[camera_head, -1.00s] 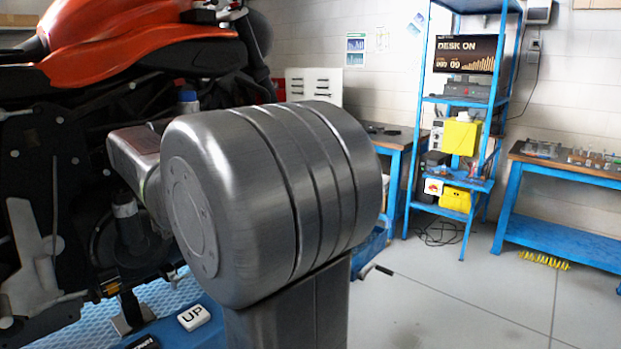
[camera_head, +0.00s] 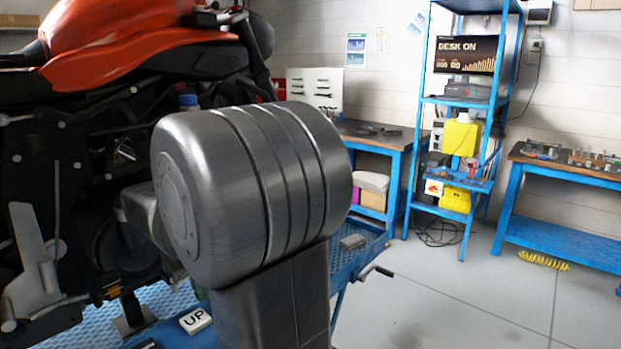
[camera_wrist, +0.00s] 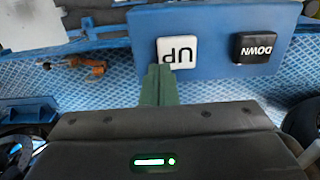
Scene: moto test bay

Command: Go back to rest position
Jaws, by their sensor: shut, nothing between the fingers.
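My gripper (camera_wrist: 158,85) shows in the wrist view as greenish fingers closed together with nothing between them. In that picture its tips lie just beside the white UP button (camera_wrist: 177,52); I cannot tell whether they touch it. The black DOWN button (camera_wrist: 255,47) sits to the right on the same blue panel (camera_wrist: 216,20). In the head view the UP button (camera_head: 195,320) shows at the bottom, left of my arm.
An orange motorcycle (camera_head: 120,45) stands close on the left, over a blue textured platform (camera_head: 85,330). A blue workbench (camera_head: 365,135), a blue shelf rack (camera_head: 420,150) and another bench (camera_head: 570,240) stand along the back and right.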

